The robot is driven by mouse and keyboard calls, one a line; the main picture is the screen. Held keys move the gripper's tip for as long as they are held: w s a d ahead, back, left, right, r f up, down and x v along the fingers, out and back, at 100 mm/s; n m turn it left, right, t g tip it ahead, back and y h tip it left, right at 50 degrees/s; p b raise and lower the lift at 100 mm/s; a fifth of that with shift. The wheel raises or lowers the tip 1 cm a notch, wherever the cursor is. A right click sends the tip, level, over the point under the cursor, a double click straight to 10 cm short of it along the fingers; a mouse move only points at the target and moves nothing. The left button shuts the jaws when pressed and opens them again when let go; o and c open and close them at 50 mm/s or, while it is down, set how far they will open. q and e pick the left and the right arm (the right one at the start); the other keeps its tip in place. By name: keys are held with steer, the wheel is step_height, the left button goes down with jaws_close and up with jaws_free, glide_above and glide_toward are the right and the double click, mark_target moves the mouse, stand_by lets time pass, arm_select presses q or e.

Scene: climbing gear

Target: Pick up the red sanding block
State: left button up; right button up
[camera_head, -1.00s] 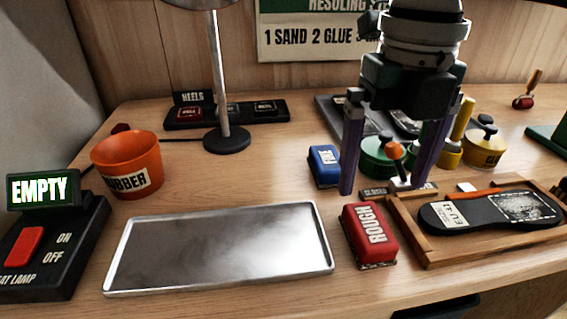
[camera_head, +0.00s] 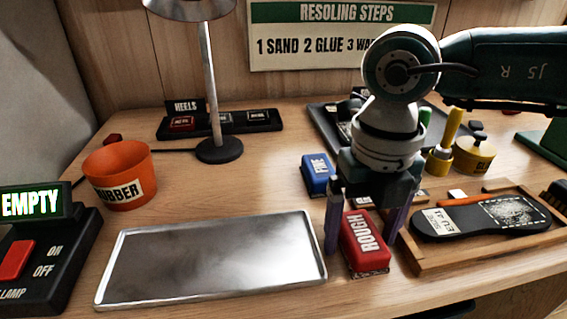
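The red sanding block (camera_head: 366,243), labelled ROUGH, lies on the wooden table between the metal tray and the wooden sole holder. My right gripper (camera_head: 362,248) points down over it, with one finger to the left of the block and the other to its right. The fingers are apart, and a small gap shows beside the block, so the gripper looks open. The far end of the block is partly hidden by the gripper. My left gripper is not in view.
The blue block (camera_head: 317,174) stands just behind the left finger. The metal tray (camera_head: 112,268) lies close on the left. The wooden sole holder (camera_head: 459,262) with a black sole (camera_head: 470,222) is close on the right. An orange tub (camera_head: 118,172) stands farther left.

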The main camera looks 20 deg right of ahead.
mark_target(362, 232)
steer(key=c, duration=1.3)
steer(key=shift+o, duration=0.2)
steer(key=shift+r, duration=0.15)
step_height(362, 232, up, 20)
steer(key=shift+p, duration=0.4)
